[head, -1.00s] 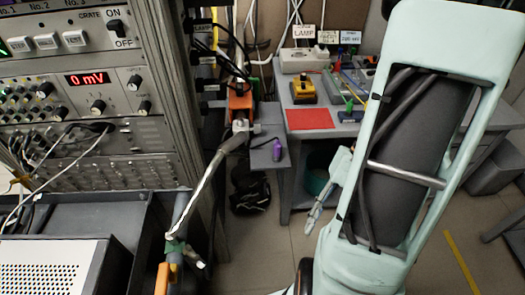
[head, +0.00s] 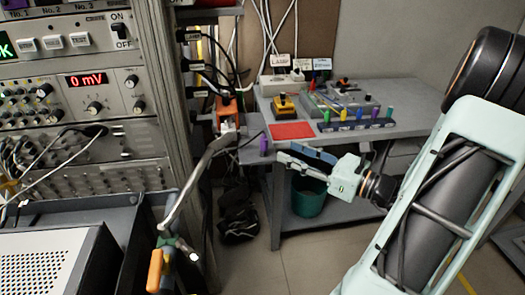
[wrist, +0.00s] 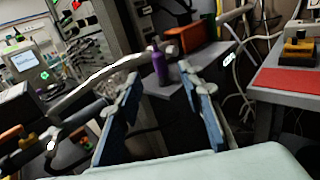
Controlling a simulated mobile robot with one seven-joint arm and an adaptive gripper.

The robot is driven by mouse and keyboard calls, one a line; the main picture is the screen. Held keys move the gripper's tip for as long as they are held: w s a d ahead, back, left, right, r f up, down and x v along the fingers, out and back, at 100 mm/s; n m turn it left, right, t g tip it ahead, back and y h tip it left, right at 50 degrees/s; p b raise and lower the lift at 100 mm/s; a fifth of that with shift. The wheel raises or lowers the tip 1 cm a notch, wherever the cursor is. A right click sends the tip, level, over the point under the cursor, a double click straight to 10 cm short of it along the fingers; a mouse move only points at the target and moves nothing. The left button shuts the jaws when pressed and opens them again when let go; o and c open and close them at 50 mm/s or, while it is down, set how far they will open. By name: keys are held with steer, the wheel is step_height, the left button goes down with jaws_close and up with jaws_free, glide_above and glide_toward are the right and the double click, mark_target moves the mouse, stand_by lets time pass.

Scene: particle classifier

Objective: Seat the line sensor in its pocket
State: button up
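I cannot tell for certain which thing is the line sensor. A small purple cylinder with a narrow top (head: 264,145) stands upright on a small grey shelf left of the bench; it also shows in the wrist view (wrist: 160,66). My gripper (head: 283,154) is just right of it in the head view and points left. In the wrist view my gripper (wrist: 165,98) is open, its blue-padded fingers apart and empty, with the purple cylinder beyond and between them. The fingers do not visibly touch it. I cannot make out a pocket with certainty.
An orange block (head: 228,117) sits behind the shelf beside a grey pipe (head: 195,178). The bench holds a red mat (head: 292,130), a yellow device (head: 284,106) and a rack of coloured pieces (head: 355,124). A teal bin (head: 308,197) stands below.

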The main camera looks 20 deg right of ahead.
mark_target(267, 143)
steer(key=b+x, duration=0.1)
steer(key=x, duration=0.8)
steer(key=shift+w+a, duration=0.15)
steer(key=shift+c, duration=0.4)
jaws_close()
